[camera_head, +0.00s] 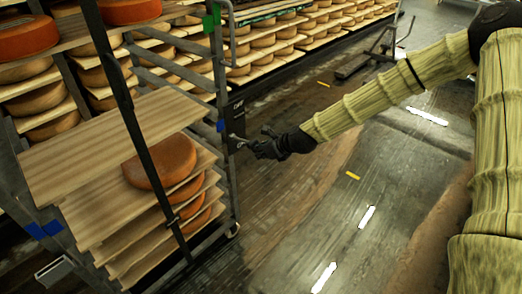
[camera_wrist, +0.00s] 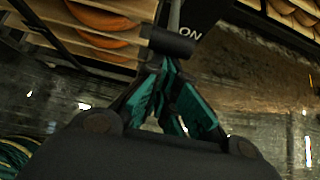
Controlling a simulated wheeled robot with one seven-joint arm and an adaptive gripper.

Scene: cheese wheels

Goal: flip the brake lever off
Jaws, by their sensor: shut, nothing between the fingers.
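The brake lever (camera_head: 237,140) shows in the head view as a small light grey piece on a dark plate (camera_head: 235,112) at the rack's right post. In the wrist view a dark cylinder (camera_wrist: 172,41), which looks like the lever's handle, lies just beyond the fingertips, with a dark panel lettered "ON" (camera_wrist: 191,35) beside it. My gripper (camera_head: 254,146) is just right of the lever. In the wrist view my gripper (camera_wrist: 168,64) has its teal-padded fingers drawn together at the tips, with nothing held. Whether the tips touch the cylinder I cannot tell.
The metal rack (camera_head: 222,60) holds wooden boards (camera_head: 110,140) with orange cheese wheels (camera_head: 165,160). Long shelves of cheese (camera_head: 265,41) stand behind. A low metal frame (camera_head: 365,62) is on the floor at the back. The floor (camera_head: 300,215) right of the rack is clear.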

